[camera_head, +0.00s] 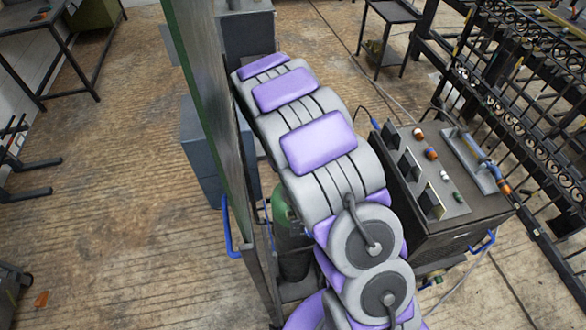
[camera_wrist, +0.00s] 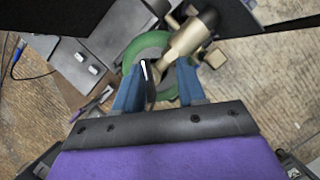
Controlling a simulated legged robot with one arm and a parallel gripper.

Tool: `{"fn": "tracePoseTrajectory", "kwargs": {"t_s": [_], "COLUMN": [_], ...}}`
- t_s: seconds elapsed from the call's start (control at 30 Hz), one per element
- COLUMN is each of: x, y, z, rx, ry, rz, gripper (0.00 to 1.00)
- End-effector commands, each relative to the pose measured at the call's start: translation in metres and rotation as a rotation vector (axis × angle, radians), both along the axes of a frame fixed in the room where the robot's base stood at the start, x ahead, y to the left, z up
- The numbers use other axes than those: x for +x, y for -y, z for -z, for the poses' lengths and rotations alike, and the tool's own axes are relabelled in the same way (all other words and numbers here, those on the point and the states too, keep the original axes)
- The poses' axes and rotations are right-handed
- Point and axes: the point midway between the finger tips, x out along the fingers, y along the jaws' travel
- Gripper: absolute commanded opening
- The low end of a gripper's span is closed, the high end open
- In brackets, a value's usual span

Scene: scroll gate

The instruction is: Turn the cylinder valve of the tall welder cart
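The welder cart (camera_head: 445,185) stands to the right of my arm in the head view, with knobs and dark plates on its top panel. In the wrist view, the rounded green cylinder top (camera_wrist: 132,52) lies beyond my gripper (camera_wrist: 158,68). A brass valve (camera_wrist: 182,45) with a black knob (camera_wrist: 206,18) projects from it. My blue fingers are apart, with the lower brass part between or just beyond their tips. I cannot tell whether they touch it. My gripper is hidden in the head view.
A tall green-edged panel (camera_head: 205,90) rises close to the left of my arm, with a blue handle (camera_head: 228,225). Blue-grey boxes (camera_head: 205,150) stand behind it. Ornate black gates (camera_head: 520,100) line the right.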

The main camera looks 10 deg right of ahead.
Motion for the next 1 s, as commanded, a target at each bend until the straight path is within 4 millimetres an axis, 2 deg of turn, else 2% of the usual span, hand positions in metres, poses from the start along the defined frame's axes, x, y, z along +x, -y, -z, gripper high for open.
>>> {"fn": "tracePoseTrajectory", "kwargs": {"t_s": [0.7, 0.8, 1.0], "x": [-0.109, -0.120, -0.129], "y": [0.001, 0.002, 0.002], "z": [-0.010, -0.011, -0.013], "rx": [0.001, 0.000, 0.001], "ry": [-0.001, -0.004, 0.001], "rz": [0.000, 0.000, 0.000], "gripper": [0.40, 0.40, 0.40]}}
